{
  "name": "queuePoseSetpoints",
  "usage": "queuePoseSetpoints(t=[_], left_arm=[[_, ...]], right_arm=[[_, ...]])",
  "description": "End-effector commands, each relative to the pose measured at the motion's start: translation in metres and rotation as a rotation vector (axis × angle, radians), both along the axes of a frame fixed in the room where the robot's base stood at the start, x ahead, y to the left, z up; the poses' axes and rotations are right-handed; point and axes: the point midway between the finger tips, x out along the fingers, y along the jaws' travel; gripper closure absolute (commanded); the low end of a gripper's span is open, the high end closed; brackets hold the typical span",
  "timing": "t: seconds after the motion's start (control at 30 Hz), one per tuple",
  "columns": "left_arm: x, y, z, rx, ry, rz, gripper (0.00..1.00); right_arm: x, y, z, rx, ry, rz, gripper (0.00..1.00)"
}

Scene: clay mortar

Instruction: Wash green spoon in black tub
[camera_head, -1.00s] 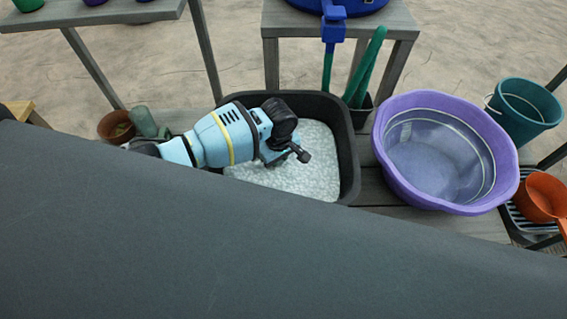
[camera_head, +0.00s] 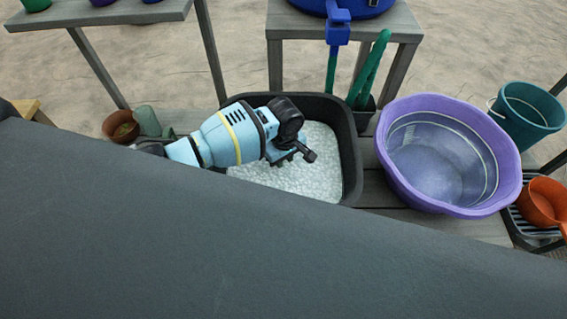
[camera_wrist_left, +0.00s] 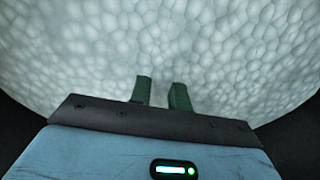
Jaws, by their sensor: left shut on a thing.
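The black tub (camera_head: 349,150) stands on the grey deck in the middle of the head view, filled with pale bubbly foam (camera_head: 318,180). My left arm reaches over its left side, and my left gripper (camera_head: 282,160) points down at the foam inside the tub. In the left wrist view its two dark green-looking fingers (camera_wrist_left: 161,93) reach into the foam with a narrow gap between them. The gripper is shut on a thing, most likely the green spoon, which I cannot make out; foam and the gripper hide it. My right gripper is not in view.
A purple basin (camera_head: 388,165) of clear water stands just right of the tub. A teal bucket (camera_head: 527,112) and an orange pot (camera_head: 540,203) are farther right. Green-handled tools (camera_head: 372,70) stand behind the tub. A terracotta pot (camera_head: 119,128) is at left. A dark grey surface fills the foreground.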

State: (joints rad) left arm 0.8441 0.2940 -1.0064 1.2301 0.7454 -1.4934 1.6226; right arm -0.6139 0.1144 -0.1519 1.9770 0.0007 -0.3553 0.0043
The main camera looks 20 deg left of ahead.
Motion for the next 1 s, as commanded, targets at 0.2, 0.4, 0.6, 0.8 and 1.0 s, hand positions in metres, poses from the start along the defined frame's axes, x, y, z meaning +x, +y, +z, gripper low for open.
queuePoseSetpoints(t=[0.2,0.4,0.6,0.8,1.0], left_arm=[[0.0,0.0,0.02,0.0,-0.003,0.0,1.0],[0.001,0.0,0.037,0.0,-0.003,0.001,1.0],[0.001,0.0,0.054,0.0,-0.003,0.0,1.0],[0.001,0.0,0.071,0.0,-0.002,0.0,1.0],[0.001,0.0,0.088,0.0,-0.003,0.001,1.0]], right_arm=[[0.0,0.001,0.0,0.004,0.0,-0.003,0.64],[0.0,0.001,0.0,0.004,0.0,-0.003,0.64],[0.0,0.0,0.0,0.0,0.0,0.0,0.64],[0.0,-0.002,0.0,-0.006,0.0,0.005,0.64],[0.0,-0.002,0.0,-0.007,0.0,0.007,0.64]])
